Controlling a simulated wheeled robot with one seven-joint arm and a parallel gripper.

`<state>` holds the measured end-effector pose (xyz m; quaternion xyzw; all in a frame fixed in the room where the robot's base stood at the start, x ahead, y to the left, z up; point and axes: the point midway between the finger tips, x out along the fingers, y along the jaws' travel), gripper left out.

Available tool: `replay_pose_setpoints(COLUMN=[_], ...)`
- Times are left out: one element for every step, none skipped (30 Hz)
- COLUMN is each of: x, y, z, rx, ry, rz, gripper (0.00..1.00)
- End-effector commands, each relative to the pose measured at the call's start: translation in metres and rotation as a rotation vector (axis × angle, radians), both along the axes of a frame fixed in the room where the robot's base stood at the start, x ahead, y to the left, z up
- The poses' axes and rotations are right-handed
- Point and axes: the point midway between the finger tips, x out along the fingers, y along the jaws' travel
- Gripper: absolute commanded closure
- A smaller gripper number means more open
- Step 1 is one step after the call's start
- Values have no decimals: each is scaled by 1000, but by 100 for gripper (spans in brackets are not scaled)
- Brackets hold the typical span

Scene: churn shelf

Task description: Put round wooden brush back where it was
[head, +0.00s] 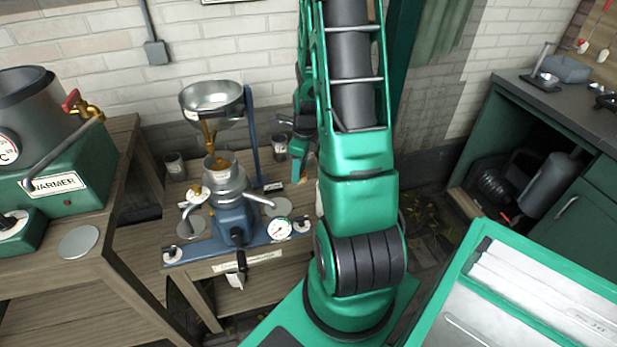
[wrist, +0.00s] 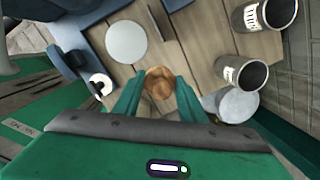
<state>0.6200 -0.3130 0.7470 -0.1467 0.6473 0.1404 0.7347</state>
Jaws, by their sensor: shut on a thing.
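The round wooden brush (wrist: 158,83) shows in the wrist view as a brown, round wooden end between the green fingers. My gripper (wrist: 157,92) is shut on it, above the wooden bench (wrist: 190,55). In the head view my gripper (head: 303,160) is at the right end of the bench, partly hidden by my arm. I cannot make out the brush clearly there. The brush's lower part is hidden, so I cannot tell whether it touches the bench.
Two dark labelled cups (wrist: 265,15) (wrist: 242,72) stand right of the brush in the wrist view. A grey disc (wrist: 127,42) lies left of it. The blue separator (head: 235,215) with its steel bowl (head: 212,98) fills the bench middle. A green warmer (head: 65,180) stands left.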

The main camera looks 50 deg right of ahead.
Motion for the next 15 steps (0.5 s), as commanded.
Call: replay_pose_setpoints(x=[0, 0, 0, 1, 1, 1, 2, 2, 3, 3, 3, 3, 4, 4, 4], y=[-11, -17, -25, -31, -37, -43, -47, -52, -56, -59, -61, -63, -64, -65, -65], z=[-7, -11, -15, -19, -22, -26, -29, -30, -33, -35, -36, -37, -38, -39, -40], rx=[1, 1, 1, 1, 1, 1, 1, 0, 0, 1, 1, 0, 1, 1, 0], ry=[1, 1, 1, 2, 2, 2, 2, 1, 1, 1, 0, 0, -1, -1, 0], rz=[-6, -5, -6, -6, -5, -5, -5, -4, -3, -3, -3, -2, -2, -1, -1], gripper=[87, 87, 87, 87, 87, 87, 87, 87, 87, 87, 87, 87, 87, 87, 87])
